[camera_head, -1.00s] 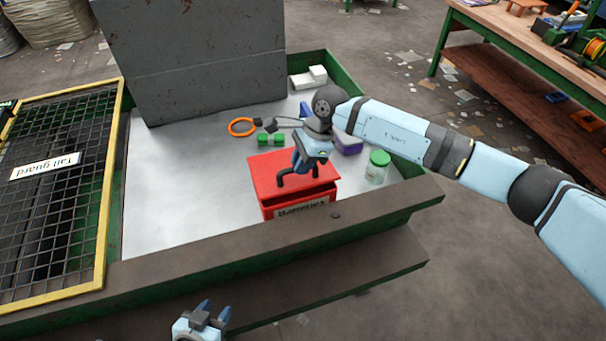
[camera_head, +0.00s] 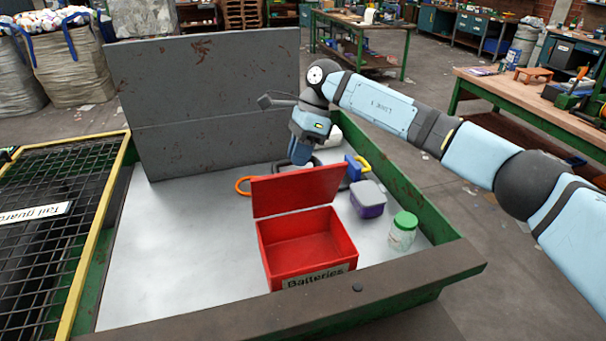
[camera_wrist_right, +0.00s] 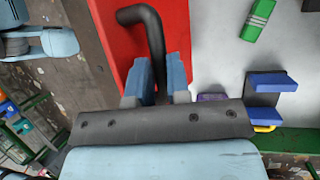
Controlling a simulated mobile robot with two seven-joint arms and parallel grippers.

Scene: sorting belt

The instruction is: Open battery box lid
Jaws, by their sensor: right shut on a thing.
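The red battery box (camera_head: 308,246), labelled "Batteries" on its front, stands on the metal tray surface near the front edge. Its lid (camera_head: 300,190) is raised to a steep angle at the back, and the inside of the box looks empty. My right gripper (camera_head: 300,158) is behind the raised lid and partly hidden. In the right wrist view its blue fingers (camera_wrist_right: 160,80) are shut on the black lid handle (camera_wrist_right: 152,35), with the red lid (camera_wrist_right: 115,35) beside it. My left gripper does not show in the head view now.
A purple container (camera_head: 368,200) and a green-lidded jar (camera_head: 402,232) stand to the right of the box. An orange ring (camera_head: 243,187) lies behind it. A tall grey panel (camera_head: 205,105) stands at the back. The tray's left part is clear.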

